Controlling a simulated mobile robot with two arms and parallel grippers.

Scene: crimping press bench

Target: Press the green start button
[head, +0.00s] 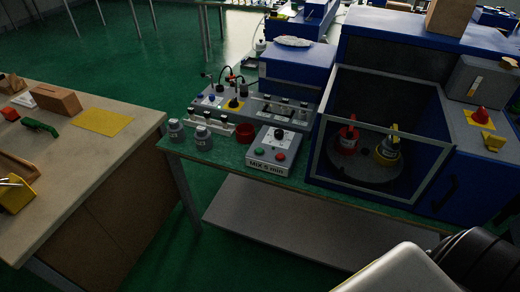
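A green button (260,152) sits on the sloped front of a light grey control box (270,140) labelled "MIX 5 min". A red button (280,157) is to its right, and a dark knob (279,134) is above them. The box stands on the green-topped bench (232,165), close to its front edge. Nothing covers the green button. Neither gripper is in view. Only white and black parts of my own arm show at the bottom right, well below and to the right of the box.
A blue cabinet with a framed front (377,177) stands right of the box, holding a red and a yellow-topped item. Grey jars (203,138) and a red cup (245,133) stand to its left. A wooden table (110,160) is further left.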

